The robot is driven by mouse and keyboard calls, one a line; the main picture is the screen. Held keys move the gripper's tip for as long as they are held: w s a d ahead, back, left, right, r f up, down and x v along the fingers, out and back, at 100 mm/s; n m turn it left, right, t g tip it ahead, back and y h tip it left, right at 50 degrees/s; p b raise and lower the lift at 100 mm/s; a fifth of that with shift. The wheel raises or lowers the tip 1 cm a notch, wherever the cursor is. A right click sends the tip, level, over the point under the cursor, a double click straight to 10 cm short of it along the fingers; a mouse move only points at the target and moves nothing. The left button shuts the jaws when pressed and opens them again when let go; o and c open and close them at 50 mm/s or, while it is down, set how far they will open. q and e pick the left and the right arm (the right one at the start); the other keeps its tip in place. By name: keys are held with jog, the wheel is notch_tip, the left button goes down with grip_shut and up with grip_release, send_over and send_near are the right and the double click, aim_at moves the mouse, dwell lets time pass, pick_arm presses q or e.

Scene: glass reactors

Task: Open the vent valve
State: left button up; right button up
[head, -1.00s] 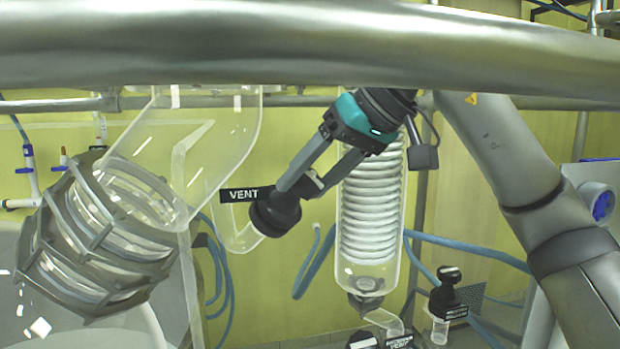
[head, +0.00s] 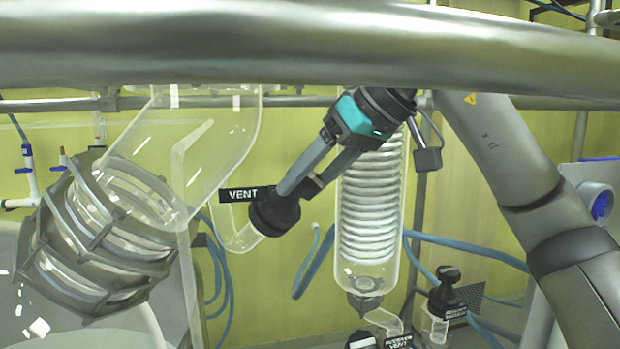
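The vent valve (head: 273,213) is a dark round knob on a glass side tube, beside a black label reading VENT (head: 239,195). My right gripper (head: 291,189) comes down from the upper right. Its two fingers lie at the knob, one along each side of the knob's upper part, and appear closed on it. The fingertips partly cover the knob's top. My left gripper is not in the head view.
A thick metal rail (head: 300,45) crosses the top. A glass condenser with a white coil (head: 370,205) stands close behind my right gripper. A clamped glass joint (head: 95,235) is at left. Another dark valve knob (head: 447,290) sits at lower right.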

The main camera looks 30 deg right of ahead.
jog(key=o, duration=0.4)
jog(key=v, duration=1.5)
jog(key=shift+s+r, duration=0.1)
